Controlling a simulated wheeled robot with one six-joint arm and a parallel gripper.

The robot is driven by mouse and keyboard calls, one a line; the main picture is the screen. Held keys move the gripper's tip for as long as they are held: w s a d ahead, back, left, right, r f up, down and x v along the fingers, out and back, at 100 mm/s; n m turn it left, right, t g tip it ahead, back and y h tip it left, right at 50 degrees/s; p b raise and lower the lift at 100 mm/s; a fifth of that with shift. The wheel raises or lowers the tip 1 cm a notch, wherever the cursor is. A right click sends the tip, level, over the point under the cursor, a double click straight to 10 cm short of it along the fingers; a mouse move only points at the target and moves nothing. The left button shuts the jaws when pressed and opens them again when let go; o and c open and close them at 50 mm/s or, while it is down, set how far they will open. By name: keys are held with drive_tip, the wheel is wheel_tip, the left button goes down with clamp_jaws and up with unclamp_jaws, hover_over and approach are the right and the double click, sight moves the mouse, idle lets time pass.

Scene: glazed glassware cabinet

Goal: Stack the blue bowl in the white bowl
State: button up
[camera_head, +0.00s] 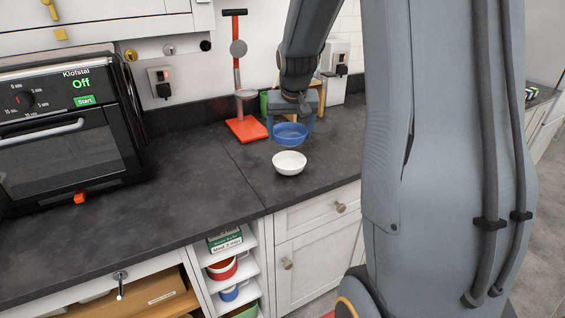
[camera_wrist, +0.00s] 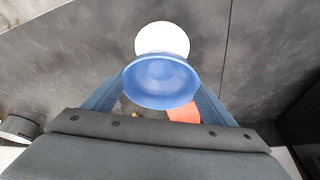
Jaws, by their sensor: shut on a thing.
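The blue bowl (camera_head: 290,134) is held by my gripper (camera_head: 291,119) above the dark counter, behind the white bowl in the head view. The white bowl (camera_head: 289,163) stands upright on the counter, near its front edge. In the wrist view the blue bowl (camera_wrist: 161,82) sits between the two fingers of my gripper (camera_wrist: 160,95), and it covers part of the white bowl (camera_wrist: 162,37). The white bowl looks empty in the head view. The exact height of the blue bowl over the counter is hard to tell.
A red stand (camera_head: 245,128) with a tall post is left of my gripper at the back. A black oven (camera_head: 65,140) stands at the left. The counter (camera_head: 200,195) between oven and bowls is clear. Open shelves (camera_head: 228,265) are below the front edge.

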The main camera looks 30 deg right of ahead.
drive_tip(key=shift+w+d+f, duration=0.1)
drive_tip(key=shift+w+d, duration=0.05)
drive_tip(key=shift+w, duration=0.05)
wheel_tip(320, 180, down, 5)
drive_tip(key=shift+r+p, duration=0.1)
drive_tip(key=shift+p, duration=0.65)
wheel_tip(320, 180, down, 5)
drive_tip(key=shift+s+r+p, duration=0.1)
drive_tip(key=shift+r+p, duration=0.1)
drive_tip(key=shift+p, duration=0.25)
drive_tip(key=shift+f, duration=0.15)
drive_tip(key=shift+c, duration=1.2)
drive_tip(key=o, duration=1.4)
drive_tip(key=shift+c, duration=0.2)
drive_tip(key=shift+r, duration=0.25)
